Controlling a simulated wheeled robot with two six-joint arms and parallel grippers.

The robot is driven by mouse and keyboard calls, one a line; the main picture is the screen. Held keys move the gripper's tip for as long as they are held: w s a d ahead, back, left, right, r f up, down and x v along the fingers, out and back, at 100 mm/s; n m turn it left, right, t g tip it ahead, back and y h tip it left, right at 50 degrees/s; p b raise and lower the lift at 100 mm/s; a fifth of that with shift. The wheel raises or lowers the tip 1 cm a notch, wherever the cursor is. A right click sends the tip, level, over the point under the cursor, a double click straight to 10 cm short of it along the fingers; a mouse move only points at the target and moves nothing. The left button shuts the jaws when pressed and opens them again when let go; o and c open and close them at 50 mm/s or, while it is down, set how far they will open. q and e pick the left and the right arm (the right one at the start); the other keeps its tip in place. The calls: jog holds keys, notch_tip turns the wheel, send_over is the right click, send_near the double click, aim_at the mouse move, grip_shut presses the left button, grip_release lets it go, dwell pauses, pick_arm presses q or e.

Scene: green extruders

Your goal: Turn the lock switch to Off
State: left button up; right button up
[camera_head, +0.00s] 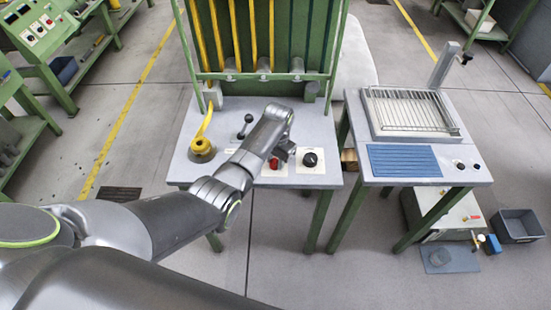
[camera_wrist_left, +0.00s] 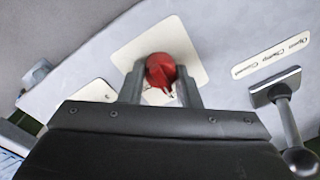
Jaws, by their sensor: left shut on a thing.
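The red lock switch (camera_head: 274,163) is a small red knob on a pale square plate on the front panel of the green machine. In the left wrist view the red knob (camera_wrist_left: 161,71) sits between my two fingers, with its ridge visible. My left gripper (camera_head: 284,153) reaches down over the panel and partly hides the switch. In the wrist view the left gripper (camera_wrist_left: 160,88) is shut on the knob, one finger on each side. Any markings on the plate are too small or hidden to read. My right gripper is not in view.
A black rotary knob (camera_head: 310,159) sits just right of the red switch. A black lever (camera_head: 246,120) stands behind, and a yellow part (camera_head: 202,148) stands at the left. A side table with a blue ribbed mat (camera_head: 404,161) is to the right.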

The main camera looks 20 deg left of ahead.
pick_arm(q)
jog(key=m+p, duration=0.2)
jog(key=shift+r+m, duration=0.2)
jog(key=shift+m, duration=0.2)
jog(key=m+p, duration=0.2)
jog(key=shift+m, duration=0.3)
jog(key=m+p, duration=0.1)
jog(key=m, duration=0.2)
jog(key=shift+f, duration=0.1)
jog(key=shift+s+m+p, duration=0.1)
jog(key=shift+m+p, duration=0.45)
jog(key=shift+m, duration=1.05)
jog(key=o, duration=1)
jog(key=shift+f, duration=0.1)
